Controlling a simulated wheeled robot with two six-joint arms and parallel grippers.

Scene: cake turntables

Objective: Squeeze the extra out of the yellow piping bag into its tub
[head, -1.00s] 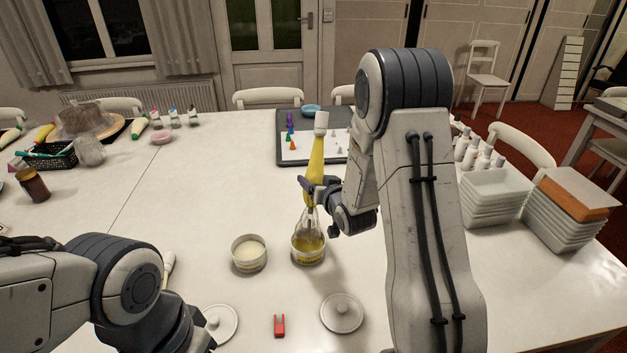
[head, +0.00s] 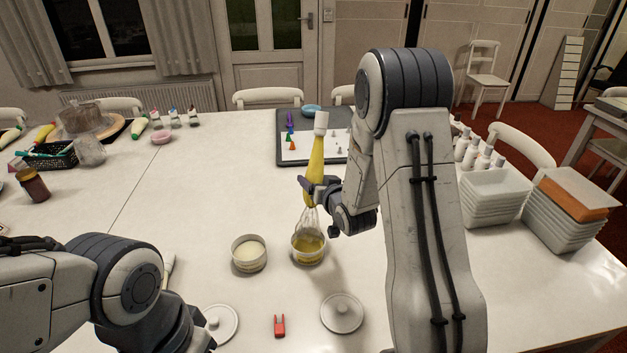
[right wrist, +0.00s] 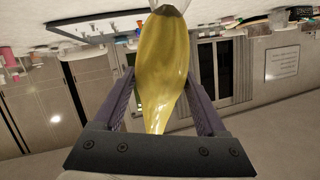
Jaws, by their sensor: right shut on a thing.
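The yellow piping bag (head: 315,160) is held roughly upright, its white end on top. My right gripper (head: 311,186) is shut around its lower part; the right wrist view shows the bag (right wrist: 163,70) between the two fingers (right wrist: 163,105). Below the grip is a pale, see-through ribbed shape (head: 309,217), directly over the yellow tub (head: 309,260); whether it touches the contents I cannot tell. This tub is open with yellow filling inside. My left arm is at the lower left, but its gripper does not show.
A second open tub (head: 249,267) with cream filling stands just left. Two white lids, one left (head: 220,326) and one right (head: 342,313), lie in front with a red clip (head: 279,325) between. A dark tray (head: 285,155) lies behind; white container stacks (head: 493,195) stand right.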

